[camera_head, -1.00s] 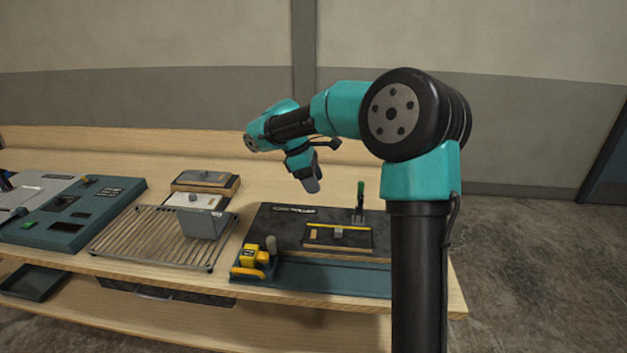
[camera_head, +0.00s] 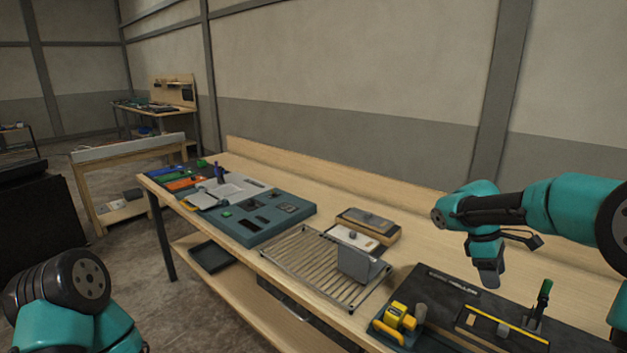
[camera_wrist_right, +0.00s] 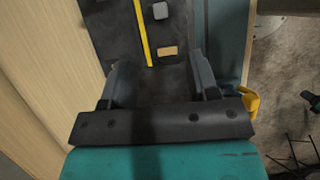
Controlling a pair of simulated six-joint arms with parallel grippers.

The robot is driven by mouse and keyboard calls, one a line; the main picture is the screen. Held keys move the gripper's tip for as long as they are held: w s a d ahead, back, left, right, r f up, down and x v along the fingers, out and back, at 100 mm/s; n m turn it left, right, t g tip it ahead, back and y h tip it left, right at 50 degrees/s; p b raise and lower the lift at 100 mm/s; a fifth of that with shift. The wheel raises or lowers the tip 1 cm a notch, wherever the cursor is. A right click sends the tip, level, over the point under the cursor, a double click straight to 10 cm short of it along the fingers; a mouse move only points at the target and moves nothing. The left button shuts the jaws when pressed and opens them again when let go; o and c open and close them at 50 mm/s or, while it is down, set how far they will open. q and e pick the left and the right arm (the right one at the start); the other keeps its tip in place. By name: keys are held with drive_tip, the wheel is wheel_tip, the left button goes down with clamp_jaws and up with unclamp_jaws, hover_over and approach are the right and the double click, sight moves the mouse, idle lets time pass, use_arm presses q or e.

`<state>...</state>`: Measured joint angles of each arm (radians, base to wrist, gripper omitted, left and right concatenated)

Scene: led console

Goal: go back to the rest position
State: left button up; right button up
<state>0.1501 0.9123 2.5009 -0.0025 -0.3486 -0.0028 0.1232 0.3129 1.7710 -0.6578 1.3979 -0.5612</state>
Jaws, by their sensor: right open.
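My right gripper (camera_head: 490,272) hangs over the dark board at the right end of the workbench. In the right wrist view its two fingers (camera_wrist_right: 160,80) stand wide apart with nothing between them. Below it lies the dark board (camera_head: 440,287), with a yellow strip and small blocks that also show in the wrist view. My left arm shows only at the lower left of the head view; its gripper is out of the picture.
The workbench (camera_head: 290,215) holds a slatted rack (camera_head: 305,262) with a grey plate, a wooden box (camera_head: 362,224), a teal console (camera_head: 262,218) and a yellow clamp (camera_head: 396,317). A dark tray (camera_head: 211,256) sits on the lower shelf. Air above the bench is free.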

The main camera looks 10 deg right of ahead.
sight(504, 327)
drive_tip(key=x, duration=1.1)
drive_tip(key=shift+s+d+f, duration=0.1)
drive_tip(key=shift+f, duration=0.3)
drive_tip(key=shift+r, duration=0.1)
drive_tip(key=v, duration=1.3)
drive_tip(key=x, duration=1.3)
drive_tip(key=v, duration=1.5)
drive_tip(key=x, duration=1.7)
drive_tip(key=shift+f, duration=0.2)
drive_tip(key=shift+r, duration=0.1)
